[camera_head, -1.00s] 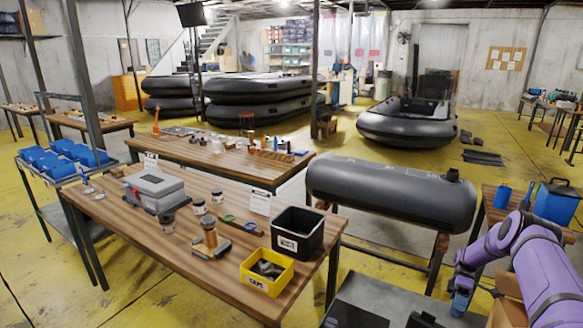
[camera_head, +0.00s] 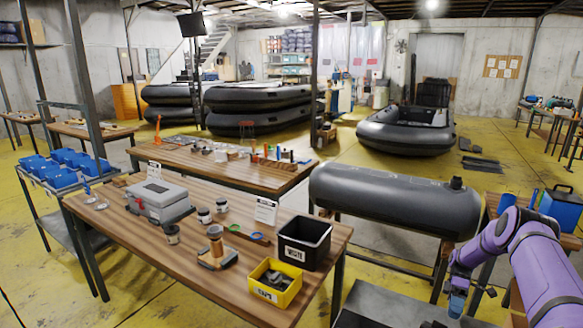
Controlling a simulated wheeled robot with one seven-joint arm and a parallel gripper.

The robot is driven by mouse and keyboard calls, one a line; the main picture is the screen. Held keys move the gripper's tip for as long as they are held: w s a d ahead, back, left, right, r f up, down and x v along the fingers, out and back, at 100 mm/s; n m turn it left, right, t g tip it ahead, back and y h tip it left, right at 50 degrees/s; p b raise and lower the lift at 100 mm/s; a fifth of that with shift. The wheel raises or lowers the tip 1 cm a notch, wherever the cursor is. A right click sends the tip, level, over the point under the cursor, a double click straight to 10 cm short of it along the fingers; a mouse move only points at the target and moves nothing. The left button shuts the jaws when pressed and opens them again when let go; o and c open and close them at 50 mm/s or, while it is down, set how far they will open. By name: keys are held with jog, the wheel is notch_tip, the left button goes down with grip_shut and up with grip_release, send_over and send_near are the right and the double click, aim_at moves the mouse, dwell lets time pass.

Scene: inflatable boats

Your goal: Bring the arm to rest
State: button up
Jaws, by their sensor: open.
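My purple arm (camera_head: 535,262) is at the lower right, bent, with its forearm reaching left and its end pointing down. My gripper (camera_head: 457,303) is at the low end of the arm, small and blue-grey in this view. It appears empty. It hangs to the right of the wooden workbench (camera_head: 120,225) and in front of the grey inflatable tube (camera_head: 395,200), apart from both as far as I can tell. The finger gap is too small to see clearly.
The bench carries a grey case (camera_head: 157,198), a black bin (camera_head: 304,243), a yellow box (camera_head: 274,283) and several small jars. A blue container (camera_head: 561,207) stands on a small table at the right, close behind my arm. Grey boats (camera_head: 408,130) lie farther back.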

jog(key=w+a+r+m+t+h, duration=0.1)
jog(key=w+a+r+t+h, duration=0.15)
jog(key=r, duration=0.95)
jog(key=w+a+r+m+t+h, duration=0.1)
jog(key=w+a+r, duration=0.25)
jog(key=r, duration=0.85)
jog(key=s+a+r+m+t+h, duration=0.1)
jog(key=s+a+r, duration=0.3)
jog(key=r, duration=0.6)
jog(key=s+a+r+m+t+h, duration=0.25)
jog(key=a+r, duration=0.25)
jog(key=r, duration=0.4)
jog(key=s+a+r+m+t, duration=0.1)
jog(key=s+a+r+t, duration=0.1)
jog(key=s+a+r, duration=0.35)
jog(key=s+a+r+m+t, duration=0.1)
jog(key=s+a+r+t, duration=0.15)
jog(key=s+r, duration=0.55)
jog(key=s+a+f+m+t, duration=0.1)
jog(key=s+a+t, duration=0.1)
jog(key=s, duration=0.7)
jog(key=s+a+m+t, duration=0.2)
jog(key=s+a, duration=0.1)
jog(key=s, duration=0.6)
jog(key=shift+f, duration=0.4)
